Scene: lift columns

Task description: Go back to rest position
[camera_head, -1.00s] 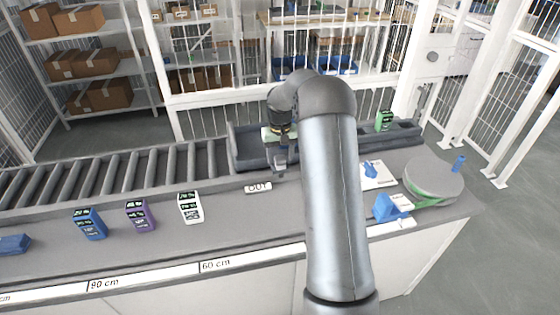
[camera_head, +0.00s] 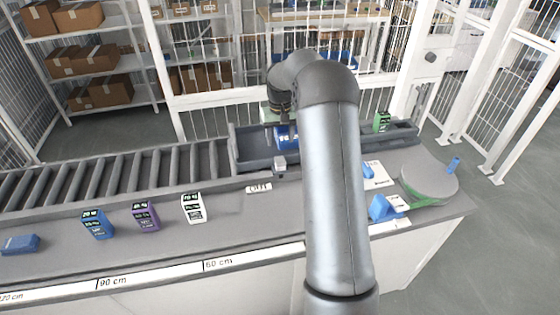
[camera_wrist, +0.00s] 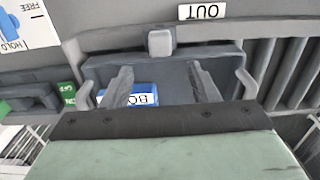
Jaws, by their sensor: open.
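My gripper (camera_wrist: 162,88) is open in the wrist view, with its two grey fingers apart above the dark tray (camera_wrist: 180,65). In the head view my arm reaches over the counter, and the gripper's fingers are mostly hidden. The blue box (camera_head: 287,135) shows in the tray (camera_head: 245,150) just below my wrist. No object shows between the fingertips at their height.
Blue (camera_head: 97,224), purple (camera_head: 145,216) and white (camera_head: 193,208) boxes stand on the counter at left. A roller conveyor (camera_head: 120,170) runs left of the tray. A green box (camera_head: 381,122), blue lever (camera_head: 384,208) and round turntable (camera_head: 428,182) are at right. Wire fencing stands behind.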

